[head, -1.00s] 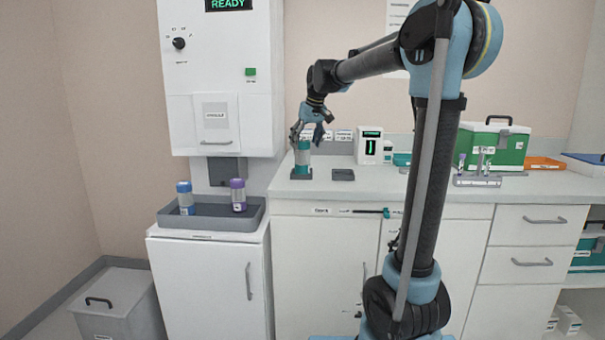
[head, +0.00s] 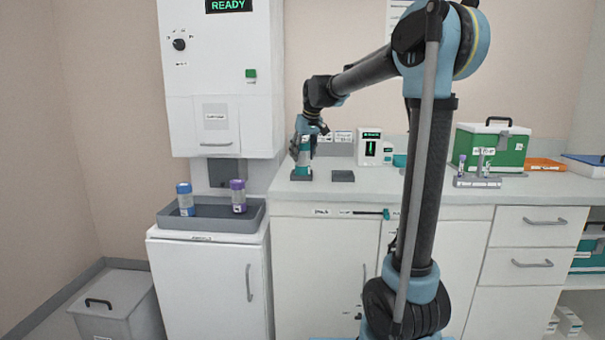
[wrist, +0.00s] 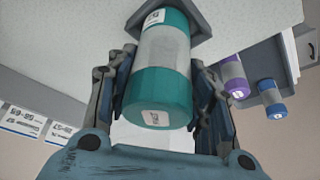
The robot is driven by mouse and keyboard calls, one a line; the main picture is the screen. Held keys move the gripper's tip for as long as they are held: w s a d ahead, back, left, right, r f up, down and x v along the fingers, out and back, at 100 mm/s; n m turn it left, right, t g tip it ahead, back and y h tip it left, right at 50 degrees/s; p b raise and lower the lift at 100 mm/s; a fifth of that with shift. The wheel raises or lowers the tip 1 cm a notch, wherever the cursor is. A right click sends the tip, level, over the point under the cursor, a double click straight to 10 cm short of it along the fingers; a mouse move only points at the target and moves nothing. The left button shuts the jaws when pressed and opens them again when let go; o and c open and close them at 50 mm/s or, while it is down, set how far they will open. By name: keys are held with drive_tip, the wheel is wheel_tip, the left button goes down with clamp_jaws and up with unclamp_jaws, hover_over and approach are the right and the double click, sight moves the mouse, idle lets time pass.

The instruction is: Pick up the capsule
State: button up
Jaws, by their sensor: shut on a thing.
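The capsule (head: 303,158) has teal ends and a pale grey middle band. It stands upright on a dark square base (head: 301,174) at the left end of the counter. In the wrist view the capsule (wrist: 163,60) lies between the two fingers, its teal end with a small label facing the camera. My gripper (head: 306,146) is shut on the capsule from above, and its fingers partly hide the upper part in the head view. The far end of the capsule still meets the dark base (wrist: 193,18) in the wrist view.
An empty dark base (head: 342,176) sits just right of the capsule. A grey tray (head: 210,223) at lower left holds a blue-capped capsule (head: 185,200) and a purple-capped capsule (head: 238,196). A white wall cabinet (head: 222,80) rises close on the left. A small display box (head: 370,147) stands behind right.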

drive_tip(key=shift+r, duration=0.35)
drive_tip(key=shift+c, duration=0.5)
wheel_tip(320, 180, up, 9)
drive_tip(key=shift+r, duration=0.2)
drive_tip(key=shift+f, duration=0.1)
